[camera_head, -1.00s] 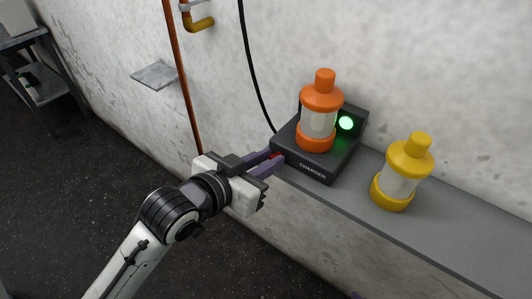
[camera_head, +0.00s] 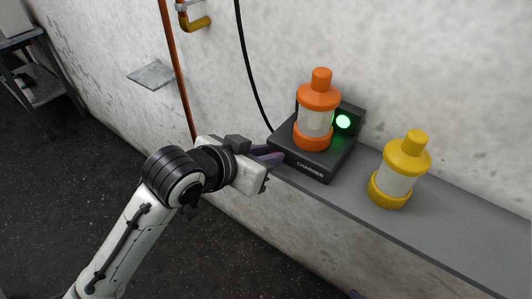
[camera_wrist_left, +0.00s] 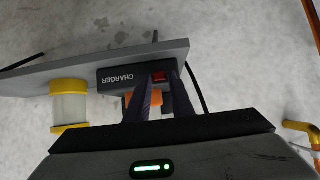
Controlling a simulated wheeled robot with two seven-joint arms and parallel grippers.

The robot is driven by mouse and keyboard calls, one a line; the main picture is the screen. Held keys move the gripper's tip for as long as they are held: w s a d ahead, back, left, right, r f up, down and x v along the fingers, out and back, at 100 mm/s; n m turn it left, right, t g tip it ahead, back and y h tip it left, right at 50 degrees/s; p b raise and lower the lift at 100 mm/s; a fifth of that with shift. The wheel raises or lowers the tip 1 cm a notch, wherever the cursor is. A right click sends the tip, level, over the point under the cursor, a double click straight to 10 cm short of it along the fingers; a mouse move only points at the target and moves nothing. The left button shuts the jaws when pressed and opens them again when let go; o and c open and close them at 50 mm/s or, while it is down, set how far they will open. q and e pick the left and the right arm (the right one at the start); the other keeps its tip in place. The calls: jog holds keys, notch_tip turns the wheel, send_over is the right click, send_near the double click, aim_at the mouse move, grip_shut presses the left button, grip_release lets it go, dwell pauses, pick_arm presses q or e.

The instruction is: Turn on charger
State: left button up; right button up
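The black charger (camera_head: 312,158) stands on the grey shelf with its round light (camera_head: 343,121) glowing green. An orange drum (camera_head: 318,104) stands upright on it. My left gripper (camera_head: 273,156) is at the charger's left side; its purple fingers hide the switch in the head view. In the left wrist view the red switch (camera_wrist_left: 160,77) shows on the charger's front (camera_wrist_left: 122,77), between the fingertips (camera_wrist_left: 163,80). The fingers are apart and hold nothing; I cannot tell whether they touch the charger. A small purple tip at the head view's bottom edge may be my right gripper (camera_head: 355,295).
A yellow drum (camera_head: 400,172) stands on the grey shelf (camera_head: 450,228) right of the charger. A black cable (camera_head: 247,65) runs down the wall behind. An orange pipe (camera_head: 178,70) and a small wall plate (camera_head: 151,75) are at left. The shelf's right end is clear.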

pick_arm(q)
jog(key=shift+o, duration=1.3)
jog(key=v, duration=1)
jog(key=shift+s, duration=0.15)
jog(key=shift+r, duration=0.1)
jog(key=a+f+n+y, duration=0.1)
jog(key=a+f+n, duration=0.15)
jog(key=f, duration=0.75)
jog(key=a+f+n+y, duration=0.1)
jog(key=a+f+n, duration=0.15)
jog(key=f, duration=0.85)
jog(key=s+a+f+y, duration=0.1)
jog(key=s+a+f, duration=0.2)
jog(key=s+f, duration=0.4)
jog(key=s+a+f+y, duration=0.1)
jog(key=s+a+f, duration=0.3)
jog(key=s+f, duration=0.3)
jog(key=shift+f, duration=0.5)
